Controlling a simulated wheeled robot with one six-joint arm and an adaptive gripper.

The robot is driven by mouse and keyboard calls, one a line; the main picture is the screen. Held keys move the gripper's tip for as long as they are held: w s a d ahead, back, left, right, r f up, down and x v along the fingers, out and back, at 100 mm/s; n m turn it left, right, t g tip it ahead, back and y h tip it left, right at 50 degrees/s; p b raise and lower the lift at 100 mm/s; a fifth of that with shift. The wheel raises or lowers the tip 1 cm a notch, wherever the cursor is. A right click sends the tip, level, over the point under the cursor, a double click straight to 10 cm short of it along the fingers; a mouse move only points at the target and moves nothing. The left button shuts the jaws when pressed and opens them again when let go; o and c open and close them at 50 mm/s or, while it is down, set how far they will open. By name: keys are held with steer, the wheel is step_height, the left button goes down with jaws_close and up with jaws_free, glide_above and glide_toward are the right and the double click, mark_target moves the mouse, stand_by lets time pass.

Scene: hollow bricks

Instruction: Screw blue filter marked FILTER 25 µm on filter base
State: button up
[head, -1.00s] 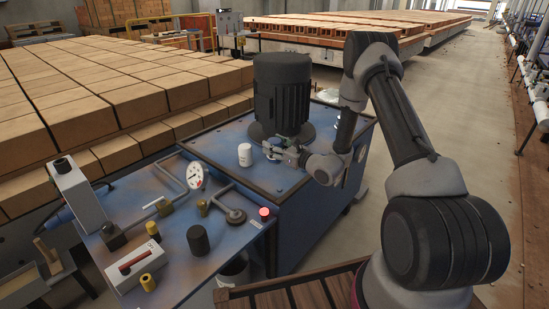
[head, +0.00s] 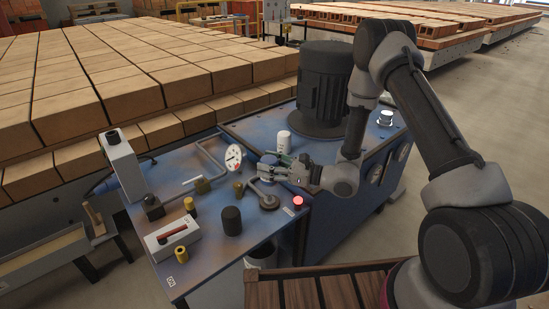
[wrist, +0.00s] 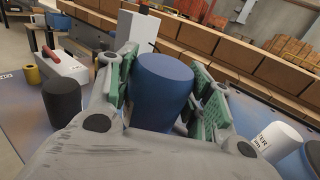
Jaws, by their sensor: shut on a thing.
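My gripper (head: 282,172) is shut on the blue filter (head: 269,161). In the wrist view the blue filter (wrist: 163,88) stands between my gripper's green-padded fingers (wrist: 165,95); no marking shows on its visible side. In the head view, gripper and filter are over the right part of the blue bench. A round dark fitting (head: 269,202) at the end of a bent pipe looks like the filter base. It shows just below and in front of the gripper; the height between them is hard to tell. The wrist view does not show it.
A white canister with lettering (wrist: 277,140) stands on the blue tank by the black motor (head: 325,88). The bench holds a gauge (head: 234,157), a black cylinder (head: 231,220), a red button (head: 297,201), a white switch box (head: 158,242) and yellow parts (head: 181,253).

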steer(key=shift+f, duration=0.1)
steer(key=shift+f, duration=2.8)
steer(key=shift+f, duration=1.2)
steer(key=o, duration=1.3)
steer(key=shift+d, duration=0.1)
steer(key=v, duration=1.1)
steer(key=shift+s+d, duration=0.15)
steer(key=shift+d, duration=0.25)
